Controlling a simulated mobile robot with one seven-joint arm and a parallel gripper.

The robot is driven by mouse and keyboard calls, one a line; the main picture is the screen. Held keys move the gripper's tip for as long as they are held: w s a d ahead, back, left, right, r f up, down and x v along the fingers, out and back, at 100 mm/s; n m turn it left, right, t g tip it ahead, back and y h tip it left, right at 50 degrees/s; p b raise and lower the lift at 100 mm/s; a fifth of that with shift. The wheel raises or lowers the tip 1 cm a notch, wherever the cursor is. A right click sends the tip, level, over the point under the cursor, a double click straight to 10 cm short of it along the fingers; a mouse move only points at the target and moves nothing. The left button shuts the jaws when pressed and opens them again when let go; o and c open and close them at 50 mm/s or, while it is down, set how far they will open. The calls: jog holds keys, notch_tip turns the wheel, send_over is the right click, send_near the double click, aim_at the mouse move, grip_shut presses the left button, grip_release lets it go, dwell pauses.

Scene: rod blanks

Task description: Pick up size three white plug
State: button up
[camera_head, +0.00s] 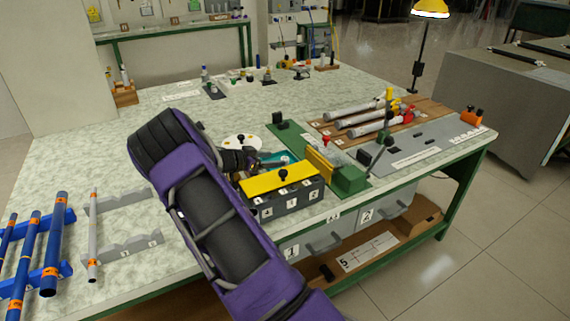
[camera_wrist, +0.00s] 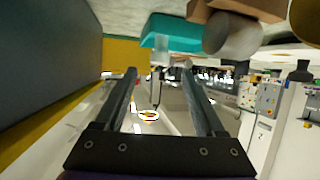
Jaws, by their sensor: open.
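No plug marked with size three can be made out. In the wrist view, a small pale piece (camera_wrist: 160,52) shows between and beyond the fingertips, by a teal block (camera_wrist: 172,32); I cannot tell whether it is the white plug. A grey-white rounded piece (camera_wrist: 234,37) is to the right of it. My gripper (camera_wrist: 160,72) is open, its two fingers apart with nothing held between them. In the head view my gripper (camera_head: 252,160) is low over the table, behind the numbered grey box (camera_head: 285,203) and beside the teal block (camera_head: 277,159); my arm hides part of this area.
The grey box has a yellow top (camera_head: 265,182) with a black knob. A white disc (camera_head: 243,142) lies behind my gripper. A green fixture (camera_head: 348,178) and grey rods (camera_head: 350,110) on a wooden board are to the right. Blue tubes (camera_head: 55,240) are at left.

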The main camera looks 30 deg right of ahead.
aim_at(285, 158)
jog(key=shift+f+x, duration=0.15)
jog(key=shift+x, duration=1.55)
jog(key=shift+f+x, duration=0.15)
jog(key=shift+x, duration=1.55)
jog(key=shift+a, duration=0.15)
grip_shut()
